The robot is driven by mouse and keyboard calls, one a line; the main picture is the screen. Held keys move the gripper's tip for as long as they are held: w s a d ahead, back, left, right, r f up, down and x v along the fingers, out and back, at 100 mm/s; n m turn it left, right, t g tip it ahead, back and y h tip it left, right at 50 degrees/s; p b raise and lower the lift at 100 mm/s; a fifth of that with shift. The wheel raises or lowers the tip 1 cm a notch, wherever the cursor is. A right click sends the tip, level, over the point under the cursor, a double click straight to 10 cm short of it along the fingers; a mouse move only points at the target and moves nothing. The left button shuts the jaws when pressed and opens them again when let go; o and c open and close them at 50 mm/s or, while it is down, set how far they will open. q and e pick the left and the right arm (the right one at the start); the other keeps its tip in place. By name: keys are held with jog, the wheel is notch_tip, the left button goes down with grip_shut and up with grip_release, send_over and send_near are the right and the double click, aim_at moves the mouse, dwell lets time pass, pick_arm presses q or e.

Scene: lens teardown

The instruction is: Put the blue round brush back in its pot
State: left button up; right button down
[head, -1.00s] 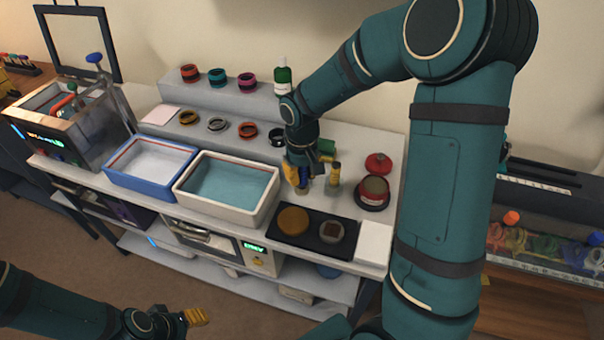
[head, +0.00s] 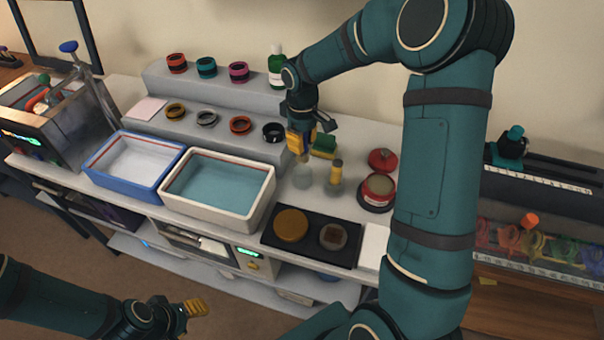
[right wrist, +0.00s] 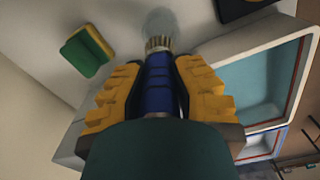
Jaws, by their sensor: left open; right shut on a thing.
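My right gripper (head: 299,147) is shut on the blue round brush (right wrist: 157,82), which points away from the wrist with its pale bristle end out. In the head view the gripper is above a small clear pot (head: 303,178); this pot looks empty and shows faintly past the bristles in the right wrist view (right wrist: 160,22). The bristles look apart from the pot, but the gap is hard to judge. A second clear pot (head: 335,188) holds a yellow-topped brush (head: 336,167). My left gripper (head: 195,308) is open and empty at lower left, away from the bench.
A green and yellow sponge (head: 324,146) lies behind the pots. A cream basin (head: 222,220) and a blue-rimmed basin (head: 120,192) stand to the left.

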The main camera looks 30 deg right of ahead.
aim_at(302, 156)
notch_tip(302, 156, down, 5)
jog(key=shift+s+f+b, duration=0.1)
jog(key=shift+b, duration=0.35)
jog(key=shift+f+b, duration=0.4)
jog(key=shift+f, duration=1.55)
jog(key=shift+f, duration=0.2)
jog(key=c, duration=0.9)
grip_release()
jog(key=shift+r, duration=0.15)
jog(key=shift+r, duration=0.2)
notch_tip(302, 156, up, 12)
jog(key=shift+a+f+p, duration=0.1)
jog(key=shift+p, duration=1.1)
